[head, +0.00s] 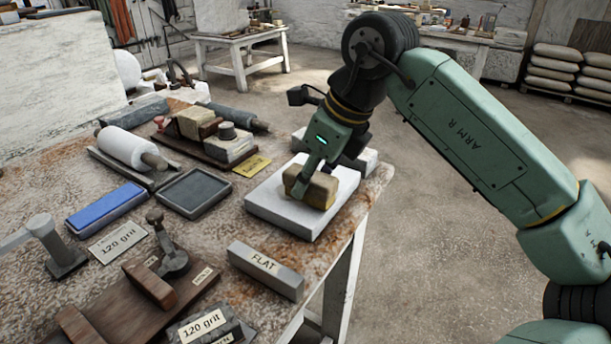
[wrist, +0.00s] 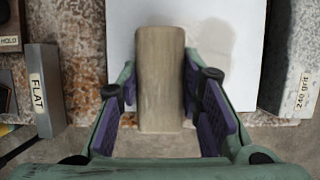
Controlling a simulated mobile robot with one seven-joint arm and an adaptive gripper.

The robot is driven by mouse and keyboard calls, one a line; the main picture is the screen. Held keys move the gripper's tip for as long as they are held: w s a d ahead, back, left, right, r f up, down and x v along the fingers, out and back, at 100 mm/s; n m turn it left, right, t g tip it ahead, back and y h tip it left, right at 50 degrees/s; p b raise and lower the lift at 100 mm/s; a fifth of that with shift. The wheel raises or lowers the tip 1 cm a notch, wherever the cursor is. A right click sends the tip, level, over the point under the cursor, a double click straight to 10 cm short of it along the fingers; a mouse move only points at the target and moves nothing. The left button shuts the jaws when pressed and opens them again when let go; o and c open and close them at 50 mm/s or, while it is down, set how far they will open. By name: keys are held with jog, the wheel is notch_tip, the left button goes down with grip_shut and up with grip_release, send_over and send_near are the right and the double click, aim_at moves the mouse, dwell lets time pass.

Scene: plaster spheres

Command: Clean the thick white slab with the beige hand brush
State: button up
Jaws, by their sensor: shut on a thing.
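The thick white slab (head: 265,208) lies flat near the table's right edge in the head view. The beige hand brush (head: 318,190) is over the slab's right part. My gripper (head: 312,178) is shut on it from above. In the wrist view the brush (wrist: 160,75) sits between the purple-padded fingers of my gripper (wrist: 165,105). The brush's underside is hidden, so I cannot tell whether it touches the slab.
A grey bar marked FLAT (head: 265,270) lies in front of the slab. A yellow label (head: 252,166) and a grey tray (head: 193,193) are to its left. The table edge is close on the right.

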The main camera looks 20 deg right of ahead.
aim_at(294, 168)
jog(key=shift+s+d, duration=0.3)
jog(key=shift+s, duration=0.1)
jog(key=shift+f, duration=0.1)
jog(key=shift+w+a, duration=0.1)
jog(key=shift+w, duration=0.05)
jog(key=shift+w+a, duration=0.65)
jog(key=shift+w, duration=0.2)
jog(key=shift+w+a, duration=0.65)
jog(key=shift+w, duration=0.15)
jog(key=shift+s+d+b, duration=0.35)
jog(key=shift+s+d, duration=0.35)
jog(key=shift+s, duration=0.2)
jog(key=shift+s+d+b, duration=0.3)
jog(key=shift+s+d, duration=0.4)
jog(key=shift+s, duration=0.2)
jog(key=shift+w+a, duration=0.1)
